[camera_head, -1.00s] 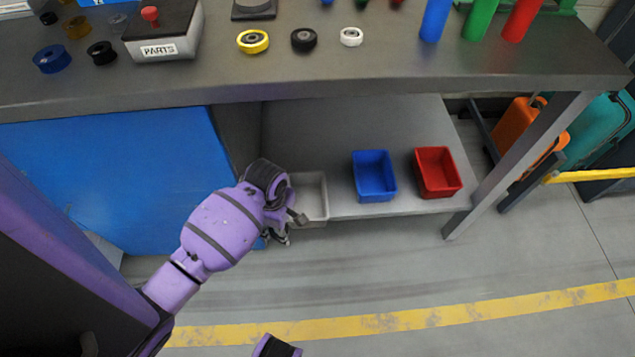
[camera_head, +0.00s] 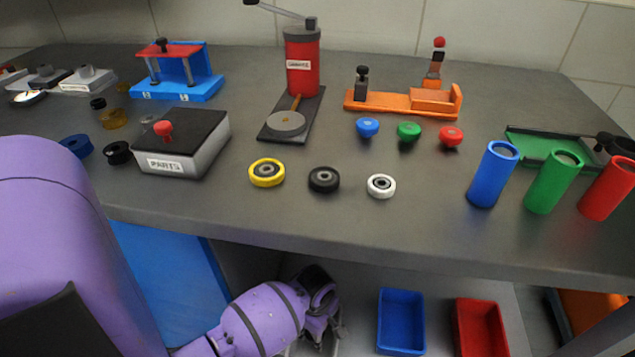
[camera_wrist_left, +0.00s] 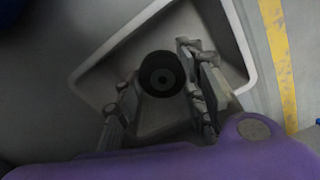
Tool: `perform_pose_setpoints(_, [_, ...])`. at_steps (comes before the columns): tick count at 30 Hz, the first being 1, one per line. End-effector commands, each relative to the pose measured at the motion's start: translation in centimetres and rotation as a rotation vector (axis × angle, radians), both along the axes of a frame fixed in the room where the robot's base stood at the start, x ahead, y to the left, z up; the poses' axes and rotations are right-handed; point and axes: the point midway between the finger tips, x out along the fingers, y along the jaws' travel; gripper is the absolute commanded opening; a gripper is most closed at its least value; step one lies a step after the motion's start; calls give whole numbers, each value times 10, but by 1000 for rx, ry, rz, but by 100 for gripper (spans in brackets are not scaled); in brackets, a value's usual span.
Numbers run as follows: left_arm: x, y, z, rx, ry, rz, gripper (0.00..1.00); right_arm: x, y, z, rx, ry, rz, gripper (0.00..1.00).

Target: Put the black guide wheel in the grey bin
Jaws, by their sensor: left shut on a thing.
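A black guide wheel (camera_wrist_left: 161,74) with a grey hub and dark centre hole is between the fingers of my left gripper (camera_wrist_left: 163,80) in the left wrist view. The gripper is shut on it. The grey bin (camera_wrist_left: 118,42) lies below the fingers, and the wheel shows against its inside; its exact height over the floor of the bin is hard to tell. In the head view my left gripper (camera_head: 324,338) is at the bottom, below the table's front edge, and its wheel cannot be made out. My right gripper is not in view.
A blue bin (camera_head: 401,320) and a red bin (camera_head: 481,328) stand on the lower shelf, right of the gripper. The table (camera_head: 240,215) overhangs them. On top are a yellow wheel (camera_head: 267,173), another black wheel (camera_head: 324,179), a white wheel (camera_head: 381,186) and a PARTS box (camera_head: 180,145).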

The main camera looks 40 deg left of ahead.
Motion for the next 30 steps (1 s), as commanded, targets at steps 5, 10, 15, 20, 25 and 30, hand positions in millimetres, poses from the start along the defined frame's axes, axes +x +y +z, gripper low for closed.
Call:
perform_pose_setpoints(5, [-1,0,-24,0,4,0,11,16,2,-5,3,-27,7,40])
perform_pose_setpoints(10, [-1,0,-38,0,1,1,11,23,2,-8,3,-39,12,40])
perform_pose_setpoints(15, [0,0,-36,0,0,1,11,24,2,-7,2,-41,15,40])
perform_pose_setpoints(20, [0,0,-39,0,0,1,40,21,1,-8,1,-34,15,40])
perform_pose_setpoints(25, [0,0,-39,0,0,0,56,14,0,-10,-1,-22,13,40])
perform_pose_setpoints(30, [0,0,-39,0,0,0,56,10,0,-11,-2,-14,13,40])
